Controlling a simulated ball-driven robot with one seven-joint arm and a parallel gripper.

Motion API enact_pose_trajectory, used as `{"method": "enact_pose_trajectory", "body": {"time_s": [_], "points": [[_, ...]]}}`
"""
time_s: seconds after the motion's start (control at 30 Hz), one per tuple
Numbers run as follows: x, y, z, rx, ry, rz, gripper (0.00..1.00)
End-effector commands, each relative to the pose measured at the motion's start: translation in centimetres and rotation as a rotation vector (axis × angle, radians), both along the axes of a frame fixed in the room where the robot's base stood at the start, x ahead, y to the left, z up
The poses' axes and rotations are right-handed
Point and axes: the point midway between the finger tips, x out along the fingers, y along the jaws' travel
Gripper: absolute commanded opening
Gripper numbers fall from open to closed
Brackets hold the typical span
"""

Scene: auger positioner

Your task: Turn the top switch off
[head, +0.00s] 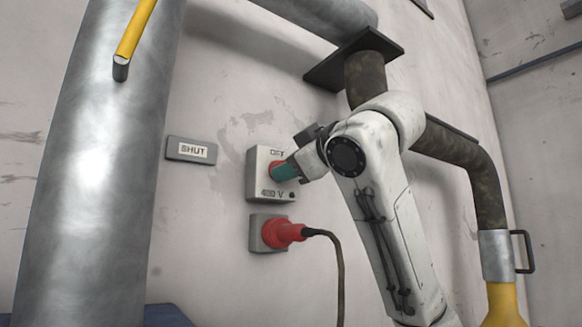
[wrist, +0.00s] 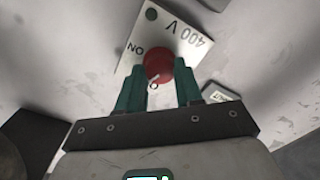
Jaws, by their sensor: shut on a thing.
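The top switch is a red round knob (wrist: 158,65) on a light grey box (head: 258,180) on the wall, marked "400 V". The box has an "OFF" label at its top in the head view, partly hidden by my gripper. The wrist view shows "ON" at the side and another label partly covered below the knob. A small pale mark shows at the knob's lower edge in that view, towards the partly covered label. My gripper (head: 284,172) has teal fingers, one on each side of the knob, and is shut on it.
A red plug (head: 283,233) with a dark cable sits in a socket just below the box. A large metal pipe (head: 100,150) with a yellow handle (head: 135,28) stands further left. A rusty pipe (head: 470,155) runs behind my arm.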

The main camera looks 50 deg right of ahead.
Motion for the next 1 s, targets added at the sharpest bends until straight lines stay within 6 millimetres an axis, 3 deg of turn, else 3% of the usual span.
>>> {"method": "enact_pose_trajectory", "body": {"time_s": [0.5, 1.0], "points": [[0.02, 0.15, 0.07, -0.339, 0.095, 0.003, 0.05], [0.04, 0.2, 0.06, -0.408, 0.115, 0.003, 0.05]]}}
